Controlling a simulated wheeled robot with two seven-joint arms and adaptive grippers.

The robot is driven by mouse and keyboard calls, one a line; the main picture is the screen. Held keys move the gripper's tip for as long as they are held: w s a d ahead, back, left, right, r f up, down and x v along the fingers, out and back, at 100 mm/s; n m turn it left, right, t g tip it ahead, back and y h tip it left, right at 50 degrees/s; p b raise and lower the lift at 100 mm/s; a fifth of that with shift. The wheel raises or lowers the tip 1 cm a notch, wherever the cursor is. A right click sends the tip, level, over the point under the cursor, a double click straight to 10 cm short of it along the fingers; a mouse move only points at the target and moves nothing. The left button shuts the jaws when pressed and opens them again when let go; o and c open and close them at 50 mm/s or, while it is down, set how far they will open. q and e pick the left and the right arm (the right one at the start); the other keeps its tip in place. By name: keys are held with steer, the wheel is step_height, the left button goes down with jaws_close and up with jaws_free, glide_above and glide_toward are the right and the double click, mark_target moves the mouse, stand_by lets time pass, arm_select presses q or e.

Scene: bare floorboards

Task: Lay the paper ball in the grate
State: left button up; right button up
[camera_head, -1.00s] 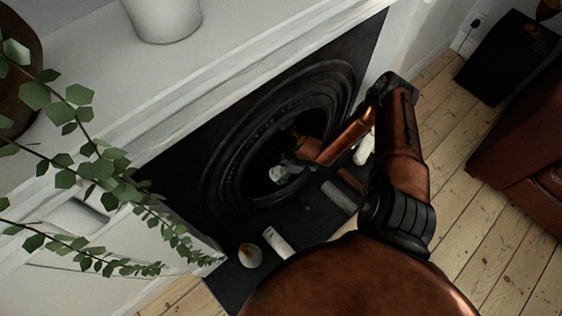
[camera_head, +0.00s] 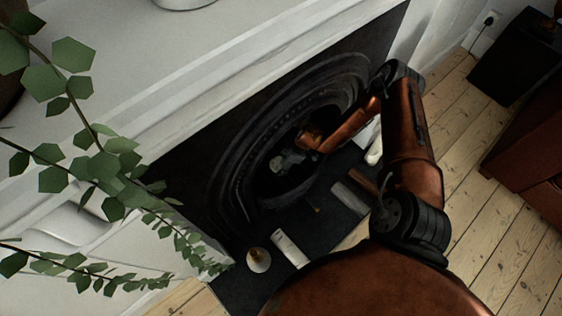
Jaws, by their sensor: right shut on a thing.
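My right gripper (camera_head: 287,160) is inside the dark fireplace opening, at the end of my copper-coloured arm. It is shut on the paper ball (camera_head: 277,163), a small pale grey lump dim in the shadow at the fingertips. The finger detail is too dark to make out. The grate (camera_head: 262,190) lies in the black arched fireplace. Its bars are lost in shadow, so I cannot tell whether the ball touches it. My left gripper is not in view.
A leafy plant (camera_head: 110,170) hangs at the left before the white mantel (camera_head: 200,75). Bare floorboards (camera_head: 475,190) are clear at the right.

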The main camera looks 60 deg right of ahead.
steer(key=b, duration=0.1)
glide_above(278, 178)
steer(key=s, duration=0.2)
steer(key=f, duration=0.4)
steer(key=shift+w+d+f, duration=0.2)
steer(key=shift+d+f, duration=0.1)
steer(key=shift+d, duration=0.1)
step_height(278, 178, down, 5)
steer(key=shift+b, duration=1.05)
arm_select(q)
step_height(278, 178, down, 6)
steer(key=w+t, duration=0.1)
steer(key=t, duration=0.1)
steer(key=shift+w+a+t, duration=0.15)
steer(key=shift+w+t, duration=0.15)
arm_select(e)
steer(key=shift+w+f, duration=0.1)
steer(key=shift+f, duration=0.6)
arm_select(q)
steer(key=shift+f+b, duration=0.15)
steer(key=shift+b, duration=0.25)
arm_select(e)
steer(key=shift+f, duration=0.55)
steer(key=o, duration=0.9)
steer(key=shift+o, duration=0.2)
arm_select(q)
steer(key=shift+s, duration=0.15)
arm_select(e)
steer(key=shift+r, duration=0.1)
